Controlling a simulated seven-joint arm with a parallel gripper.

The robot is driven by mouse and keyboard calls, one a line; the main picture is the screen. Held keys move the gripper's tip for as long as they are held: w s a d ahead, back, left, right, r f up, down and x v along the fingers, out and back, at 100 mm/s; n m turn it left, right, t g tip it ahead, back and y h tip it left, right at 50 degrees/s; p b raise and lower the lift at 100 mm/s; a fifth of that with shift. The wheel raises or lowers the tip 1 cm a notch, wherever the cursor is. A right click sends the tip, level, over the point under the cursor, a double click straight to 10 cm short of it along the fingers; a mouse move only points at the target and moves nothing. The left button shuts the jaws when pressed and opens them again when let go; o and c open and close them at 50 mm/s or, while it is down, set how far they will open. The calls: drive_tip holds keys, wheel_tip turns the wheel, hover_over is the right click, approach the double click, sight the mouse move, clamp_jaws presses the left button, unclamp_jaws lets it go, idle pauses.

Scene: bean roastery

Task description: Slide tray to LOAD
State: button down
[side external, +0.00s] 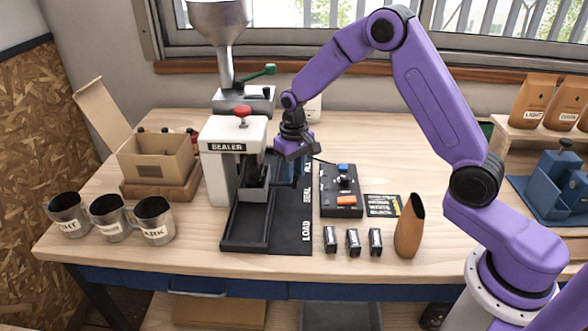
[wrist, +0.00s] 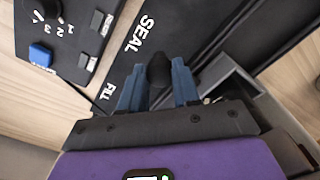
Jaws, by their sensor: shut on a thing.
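The tray (side external: 256,183) is a dark grey open holder on the black slide track (side external: 243,233), by the front of the white sealer. In the wrist view the tray's grey wall (wrist: 238,72) shows at the right. My gripper (side external: 296,178) is at the tray's right side. In the wrist view my gripper (wrist: 157,88) has its blue fingers shut on the tray's black knob (wrist: 158,69). The knob is beside the strip's FILL and SEAL marks. The LOAD mark (side external: 306,230) is at the near end of the strip. The tray's inside is mostly hidden.
The white sealer (side external: 222,165) with a red knob stands left of the track. A control box (side external: 341,192) is close on the right. Several small dark blocks and a brown pouch (side external: 409,228) stand at front right, labelled mugs (side external: 110,218) at left. The track's near end is clear.

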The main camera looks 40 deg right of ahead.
drive_tip(key=s+a, duration=0.9)
drive_tip(key=shift+s+a, duration=0.2)
drive_tip(key=shift+a, duration=0.1)
drive_tip(key=c, duration=0.8)
unclamp_jaws()
drive_tip(key=shift+r, duration=0.25)
wheel_tip(320, 180, up, 17)
